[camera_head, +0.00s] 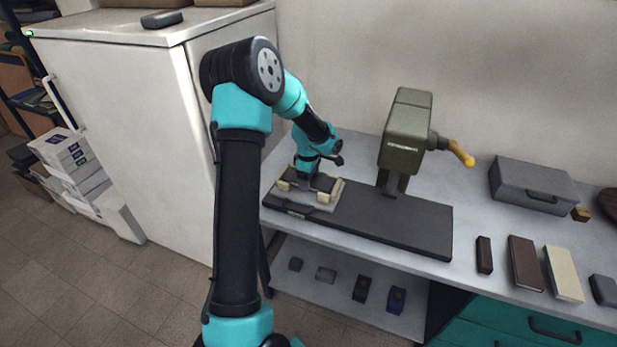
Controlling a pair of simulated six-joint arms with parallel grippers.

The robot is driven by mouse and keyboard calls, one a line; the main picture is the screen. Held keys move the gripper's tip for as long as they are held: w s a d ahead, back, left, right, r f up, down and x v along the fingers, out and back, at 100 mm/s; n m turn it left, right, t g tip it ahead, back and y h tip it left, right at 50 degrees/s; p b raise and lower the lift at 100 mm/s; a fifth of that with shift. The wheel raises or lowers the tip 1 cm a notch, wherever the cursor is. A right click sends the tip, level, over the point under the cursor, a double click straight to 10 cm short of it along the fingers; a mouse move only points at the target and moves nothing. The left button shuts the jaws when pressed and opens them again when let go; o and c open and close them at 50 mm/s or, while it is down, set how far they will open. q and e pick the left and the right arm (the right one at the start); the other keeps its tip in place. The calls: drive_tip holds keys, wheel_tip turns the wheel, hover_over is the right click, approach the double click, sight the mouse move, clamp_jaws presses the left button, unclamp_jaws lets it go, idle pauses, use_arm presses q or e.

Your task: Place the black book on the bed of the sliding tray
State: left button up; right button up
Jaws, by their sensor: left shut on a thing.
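The sliding tray (322,207) is a grey plate with cream blocks at its sides, at the left end of a long dark base (400,225). My left gripper (307,178) is low over the tray, pointing down between the cream blocks. It is shut on a flat dark thing, which looks like the black book (323,183). The gripper and blocks hide much of the book, and I cannot tell whether it touches the tray bed. An olive-green press (405,140) with a yellow handle (460,153) stands behind the base. My right gripper is not in view.
To the right lie a small dark block (484,255), a brown book (525,263), a cream book (564,273) and a dark grey item (603,290). A grey case (533,185) stands behind them. A white cabinet (130,110) borders the bench's left side.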

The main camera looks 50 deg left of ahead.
use_arm(q)
drive_tip(key=o, duration=1)
wheel_tip(320, 180, up, 12)
drive_tip(key=shift+r, duration=0.1)
idle(0.4)
